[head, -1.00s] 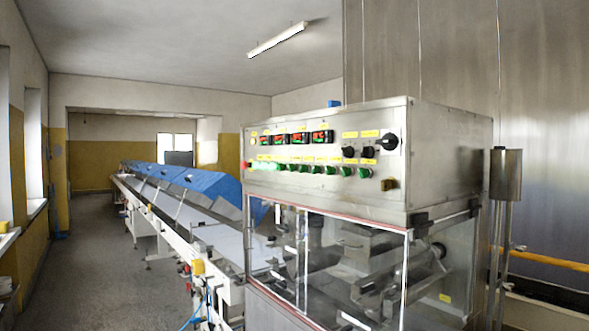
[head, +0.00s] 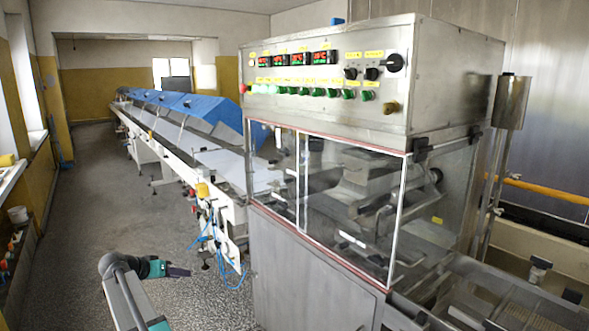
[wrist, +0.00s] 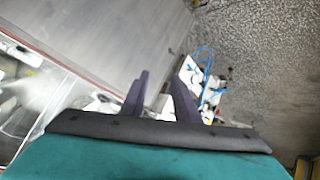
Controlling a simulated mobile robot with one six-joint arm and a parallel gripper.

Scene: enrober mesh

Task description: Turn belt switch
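The steel control panel (head: 330,110) of the enrober carries several switches. Black rotary switches sit at its upper right: a large one (head: 394,62) and two smaller ones (head: 351,73) and (head: 372,73). A brownish-yellow knob (head: 390,107) is at the lower right, after a row of green buttons (head: 317,92). The labels are too small to read, so I cannot tell which is the belt switch. My gripper (head: 184,271) is low at the left, well apart from the panel. In the wrist view, its two dark fingers (wrist: 160,78) stand apart with nothing between them.
Glazed doors (head: 345,190) and a steel cabinet (head: 300,275) stand below the panel. A long conveyor (head: 170,145) with blue covers runs back on the left. Blue hoses (head: 225,265) hang near my gripper. The floor (head: 110,210) at left is clear.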

